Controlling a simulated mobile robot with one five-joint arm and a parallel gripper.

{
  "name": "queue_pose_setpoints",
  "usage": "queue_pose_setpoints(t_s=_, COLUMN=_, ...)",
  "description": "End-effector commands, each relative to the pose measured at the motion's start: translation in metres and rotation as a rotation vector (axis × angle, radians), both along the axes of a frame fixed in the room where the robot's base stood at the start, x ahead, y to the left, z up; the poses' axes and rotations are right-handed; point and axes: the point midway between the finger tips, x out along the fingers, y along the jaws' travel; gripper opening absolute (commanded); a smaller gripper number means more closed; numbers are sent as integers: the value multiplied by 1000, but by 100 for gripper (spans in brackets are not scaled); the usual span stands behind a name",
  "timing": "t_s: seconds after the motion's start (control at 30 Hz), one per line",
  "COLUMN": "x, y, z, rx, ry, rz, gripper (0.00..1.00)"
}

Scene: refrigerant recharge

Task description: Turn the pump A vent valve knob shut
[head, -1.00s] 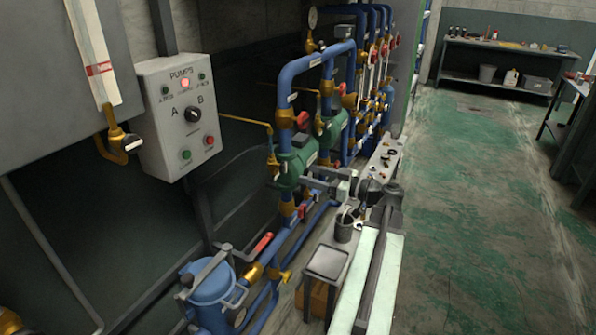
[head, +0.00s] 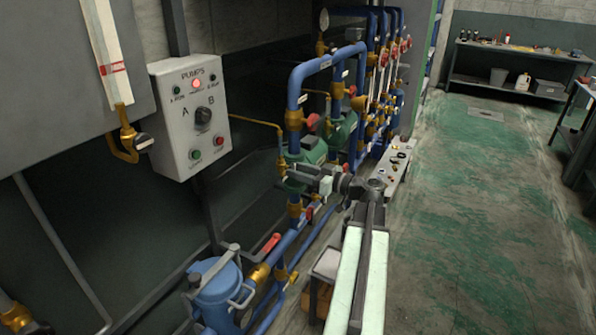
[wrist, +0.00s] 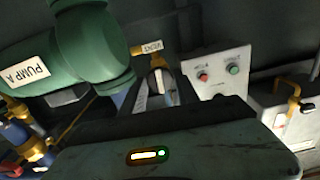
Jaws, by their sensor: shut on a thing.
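The green pump A (wrist: 45,65), labelled PUMP A, fills the upper left of the wrist view; a green pump body (head: 308,150) also shows in the head view. A small brass vent fitting (wrist: 139,50) with a VENT label (wrist: 152,46) comes out of its right side. In the head view my gripper (head: 298,176) is at the pump's front, the knob hidden.
The grey pump control box (head: 191,116) with a lit red lamp hangs to the left. Blue pipes with brass fittings crowd around the pump. A blue canister (head: 216,293) stands at lower left. The green floor (head: 475,220) on the right is open.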

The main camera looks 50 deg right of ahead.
Motion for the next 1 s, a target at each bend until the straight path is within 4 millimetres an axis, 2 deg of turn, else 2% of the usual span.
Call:
queue_pose_setpoints(t_s=0.2, x=-1, y=-1, z=0, rx=294, ry=74, rz=-1, gripper=0)
queue_pose_setpoints(t_s=0.53, x=-2, y=-1, z=0, rx=347, ry=87, rz=-2, gripper=0)
queue_pose_setpoints(t_s=0.8, x=-2, y=-1, z=0, rx=682, ry=172, rz=-3, gripper=0)
queue_pose_setpoints(t_s=1.0, x=-3, y=-2, z=0, rx=700, ry=176, rz=-4, gripper=0)
